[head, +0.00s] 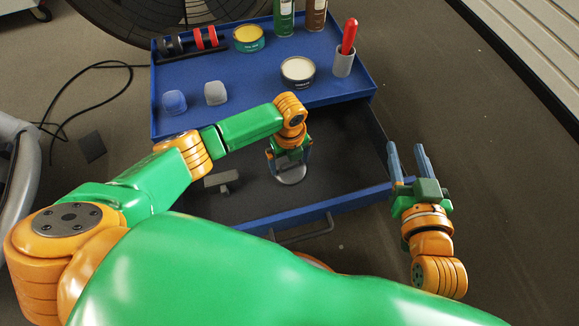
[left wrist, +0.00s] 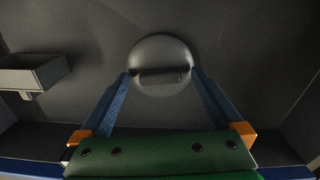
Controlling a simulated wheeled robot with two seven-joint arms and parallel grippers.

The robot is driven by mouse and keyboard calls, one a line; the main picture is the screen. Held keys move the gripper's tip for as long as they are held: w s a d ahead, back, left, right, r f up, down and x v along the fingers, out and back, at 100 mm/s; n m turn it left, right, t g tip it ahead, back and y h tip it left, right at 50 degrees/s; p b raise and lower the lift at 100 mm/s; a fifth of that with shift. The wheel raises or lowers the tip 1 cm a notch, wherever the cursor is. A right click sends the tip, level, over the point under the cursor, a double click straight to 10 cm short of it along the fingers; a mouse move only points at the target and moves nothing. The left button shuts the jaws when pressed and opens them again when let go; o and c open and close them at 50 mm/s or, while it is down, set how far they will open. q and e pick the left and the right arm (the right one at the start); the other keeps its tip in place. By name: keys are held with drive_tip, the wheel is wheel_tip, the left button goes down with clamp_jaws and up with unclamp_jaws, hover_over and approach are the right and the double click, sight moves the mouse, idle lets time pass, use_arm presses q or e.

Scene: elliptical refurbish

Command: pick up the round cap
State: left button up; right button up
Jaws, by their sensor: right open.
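The round cap (head: 291,176) is a grey disc with a raised bar across it, lying in the open drawer (head: 330,194). My left gripper (head: 289,160) is over the cap, pointing down, and partly hides it. In the left wrist view the cap (left wrist: 160,52) shows between the tips of my left gripper (left wrist: 161,75), which are wide apart, one near each side of its rim. I cannot tell whether they touch it. My right gripper (head: 409,150) is open and empty, to the right of the drawer's front corner.
A small grey block-like part (head: 222,181) lies left of the cap in the drawer; it also shows in the left wrist view (left wrist: 32,74). The blue cart top (head: 340,88) above holds tins, cans, tape rolls and a red-handled tool in a cup. Floor right of the cart is clear.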

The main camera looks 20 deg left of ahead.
use_arm(q)
drive_tip(key=c, duration=1.4)
